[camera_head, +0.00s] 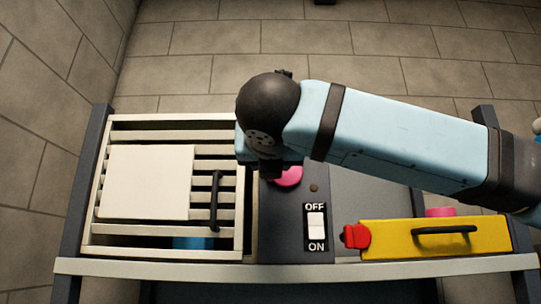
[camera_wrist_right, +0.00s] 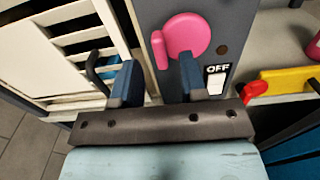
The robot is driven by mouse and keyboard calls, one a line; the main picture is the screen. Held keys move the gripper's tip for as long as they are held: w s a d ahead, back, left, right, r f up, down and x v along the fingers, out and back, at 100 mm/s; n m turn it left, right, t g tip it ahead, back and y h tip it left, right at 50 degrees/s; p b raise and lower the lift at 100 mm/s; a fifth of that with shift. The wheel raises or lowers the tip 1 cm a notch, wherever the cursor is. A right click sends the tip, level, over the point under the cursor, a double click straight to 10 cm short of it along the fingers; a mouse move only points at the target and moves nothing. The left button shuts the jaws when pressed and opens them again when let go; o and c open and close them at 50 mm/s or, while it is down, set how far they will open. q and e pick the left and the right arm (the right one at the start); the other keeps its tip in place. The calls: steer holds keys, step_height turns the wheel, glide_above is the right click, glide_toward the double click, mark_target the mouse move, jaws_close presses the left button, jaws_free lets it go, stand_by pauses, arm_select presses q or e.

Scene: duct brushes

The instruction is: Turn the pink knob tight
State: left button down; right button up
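The pink knob (camera_head: 289,176) is on a dark grey panel (camera_head: 282,225) and is partly hidden by my right gripper in the head view. In the right wrist view the knob (camera_wrist_right: 184,36) is a round pink disc with a raised grip on its left side. My right gripper (camera_wrist_right: 157,72) is open, with a clear gap between its two blue fingers. My left gripper is not in view.
A white OFF/ON switch (camera_head: 316,226) is below the knob. A slatted cream vent (camera_head: 98,204) with a square white plate (camera_head: 146,182) and a black handle (camera_head: 215,201) is at left. A yellow case (camera_head: 485,236) with a red end (camera_head: 355,236) is at right.

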steer(key=w+p, duration=0.1)
steer(key=w, duration=0.2)
steer(key=shift+w, duration=0.4)
jaws_close()
